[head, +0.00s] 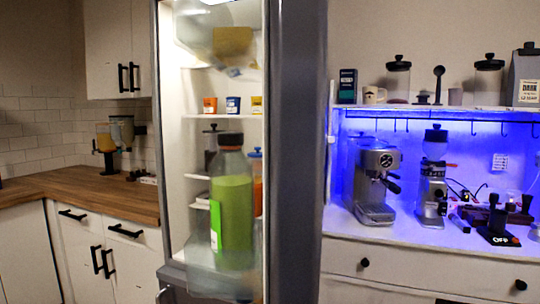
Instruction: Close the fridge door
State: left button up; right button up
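The fridge (175,150) stands left of the middle in the head view, with its lit white inside showing. The fridge door (298,150) is open and swung toward me, seen nearly edge-on as a tall dark grey panel. A green bottle with a black cap (231,200) stands in a clear lower bin on the door's inner side. A yellow block (232,41) sits in a clear upper bin. Small cups or tins (233,105) stand on a shelf inside. Neither of my grippers is in view.
A wooden counter (90,190) with white cabinets and black handles is at the left. Right of the door, a white cabinet (420,265) holds an espresso machine (376,180) and a grinder (433,175) under blue light. Jars stand on the shelf above.

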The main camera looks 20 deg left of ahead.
aim_at(291, 68)
jog(key=i+l+u, duration=0.15)
jog(key=l+u, duration=0.25)
jog(key=i+l+u, duration=0.1)
jog(key=l+u, duration=0.25)
jog(key=j+z, duration=0.3)
jog(key=i+j, duration=0.05)
jog(key=j, duration=0.05)
